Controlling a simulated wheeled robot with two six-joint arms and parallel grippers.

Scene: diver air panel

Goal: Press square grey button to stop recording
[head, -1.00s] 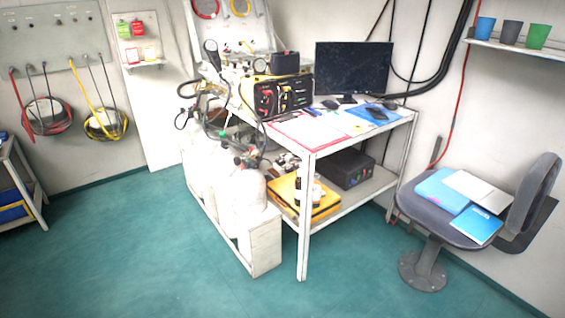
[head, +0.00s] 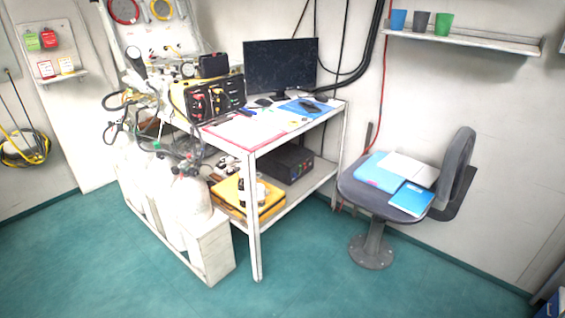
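A black electronics box (head: 288,164) sits on the lower shelf of the white desk (head: 262,158), with small coloured marks on its front. A black and yellow panel unit (head: 212,98) with red connectors stands on the desk top at the left. A square grey button cannot be made out on either at this size. A dark monitor (head: 281,66) stands at the back of the desk. Neither of my grippers shows in the head view.
Gas cylinders (head: 186,205) in a white rack (head: 212,250) stand left of the desk. A grey swivel chair (head: 373,203) holding blue folders (head: 410,198) is on the right. A shelf (head: 460,40) with cups hangs above. The green floor (head: 320,275) in front is clear.

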